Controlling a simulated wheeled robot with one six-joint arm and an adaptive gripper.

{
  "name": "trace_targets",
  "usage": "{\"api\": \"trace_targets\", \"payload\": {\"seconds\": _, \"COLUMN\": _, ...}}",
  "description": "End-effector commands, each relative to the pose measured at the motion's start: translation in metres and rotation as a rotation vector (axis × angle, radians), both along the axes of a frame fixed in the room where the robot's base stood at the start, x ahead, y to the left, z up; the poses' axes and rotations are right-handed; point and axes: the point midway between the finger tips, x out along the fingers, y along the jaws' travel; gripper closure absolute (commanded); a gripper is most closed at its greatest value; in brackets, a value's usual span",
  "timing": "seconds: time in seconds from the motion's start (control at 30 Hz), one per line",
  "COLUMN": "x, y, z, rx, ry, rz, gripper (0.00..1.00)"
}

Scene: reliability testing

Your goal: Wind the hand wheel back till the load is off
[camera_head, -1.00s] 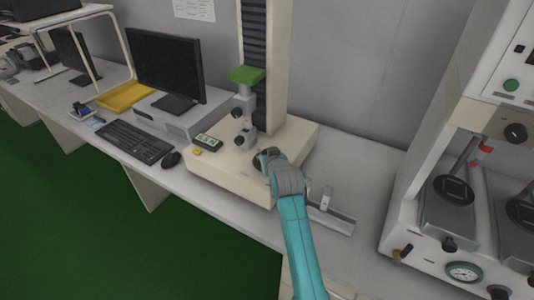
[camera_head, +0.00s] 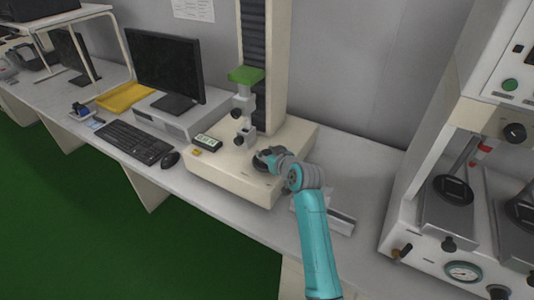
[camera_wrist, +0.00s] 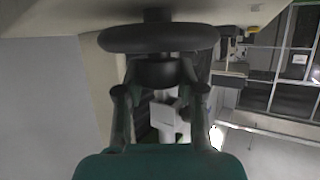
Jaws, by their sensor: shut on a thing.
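The hand wheel (camera_head: 260,165) is a dark disc on the top of the cream tester base, toward its front right. In the wrist view the wheel (camera_wrist: 158,38) shows edge-on as a wide dark disc with a round dark hub or knob below it. My gripper (camera_wrist: 158,80) has its two fingers shut on that hub or knob. In the head view my gripper (camera_head: 268,157) is at the wheel and hides part of it. The tester (camera_head: 225,172) has a tall column, a green-topped head (camera_head: 246,75), grips below it and a small display (camera_head: 207,142).
A keyboard (camera_head: 133,142), mouse (camera_head: 170,159) and monitor (camera_head: 168,65) stand to the left on the bench. A metal rail fixture (camera_head: 340,222) lies right of the tester, close to my arm. A white machine with a gauge (camera_head: 463,271) stands at the far right.

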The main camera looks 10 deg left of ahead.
Motion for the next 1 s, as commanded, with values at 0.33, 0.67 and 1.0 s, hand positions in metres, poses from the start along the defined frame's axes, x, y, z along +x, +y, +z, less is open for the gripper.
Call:
{"api": "trace_targets", "payload": {"seconds": 0.33, "x": 0.0, "y": 0.0, "z": -0.001, "rx": -0.001, "ry": 0.001, "rz": -0.001, "gripper": 0.36}}
{"api": "trace_targets", "payload": {"seconds": 0.67, "x": -0.012, "y": -0.01, "z": 0.006, "rx": 0.0, "ry": 0.0, "rz": -0.002, "gripper": 0.36}}
{"api": "trace_targets", "payload": {"seconds": 1.0, "x": -0.06, "y": -0.047, "z": 0.03, "rx": 0.0, "ry": 0.0, "rz": -0.003, "gripper": 0.36}}
